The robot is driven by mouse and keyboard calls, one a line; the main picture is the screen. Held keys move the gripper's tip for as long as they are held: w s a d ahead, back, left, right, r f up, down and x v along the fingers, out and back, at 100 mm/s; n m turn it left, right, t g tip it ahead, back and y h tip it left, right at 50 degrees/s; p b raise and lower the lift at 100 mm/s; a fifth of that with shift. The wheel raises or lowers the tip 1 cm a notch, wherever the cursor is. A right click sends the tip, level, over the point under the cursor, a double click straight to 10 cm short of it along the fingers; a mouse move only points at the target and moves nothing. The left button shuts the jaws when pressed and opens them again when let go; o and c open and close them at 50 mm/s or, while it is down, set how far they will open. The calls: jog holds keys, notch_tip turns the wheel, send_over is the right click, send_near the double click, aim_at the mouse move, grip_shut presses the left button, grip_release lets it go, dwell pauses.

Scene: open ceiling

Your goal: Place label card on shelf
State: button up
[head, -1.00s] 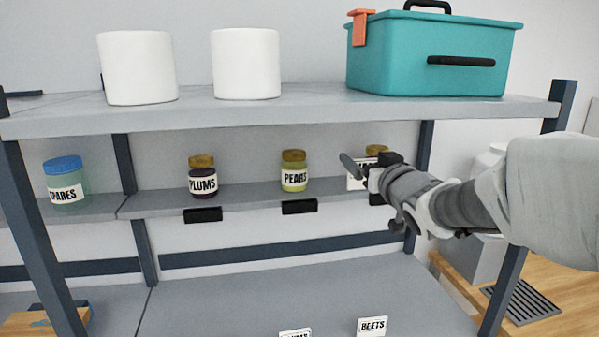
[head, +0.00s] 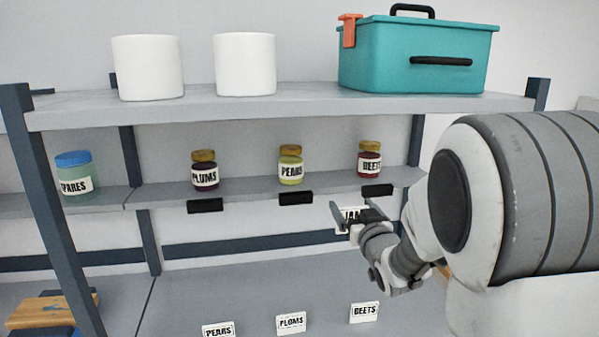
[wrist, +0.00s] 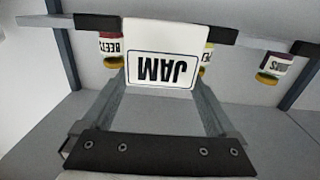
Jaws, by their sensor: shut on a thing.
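My gripper (head: 356,212) is shut on a white label card (wrist: 160,50) reading JAM, upside down in the wrist view. In the head view the card (head: 345,226) is partly hidden by the fingers. My gripper is in front of the shelf unit, lower in the picture than the middle shelf (head: 240,190). On that shelf stand a plums jar (head: 205,171), a pears jar (head: 290,166) and a beets jar (head: 369,160). Black holders (head: 205,206), (head: 296,198) and (head: 377,190) sit on the shelf edge below them.
Cards reading PEARS (head: 218,331), PLUMS (head: 291,323) and BEETS (head: 364,313) stand on the lower surface. A blue-lidded spares jar (head: 74,173) is at left. The top shelf (head: 300,105) holds two white cylinders and a teal box (head: 415,60). Shelf posts flank the unit.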

jog(key=s+f+h, duration=0.1)
jog(key=s+f, duration=0.1)
jog(key=f, duration=0.6)
jog(key=s+d+f+m+h, duration=0.1)
jog(key=s+f, duration=0.2)
jog(key=f, duration=0.5)
jog(key=s+d+f, duration=0.1)
jog(key=s+f, duration=0.2)
jog(key=f, duration=0.5)
jog(key=shift+s+f+m+h, duration=0.15)
jog(key=shift+f+m+h, duration=0.2)
jog(key=shift+m+h, duration=0.05)
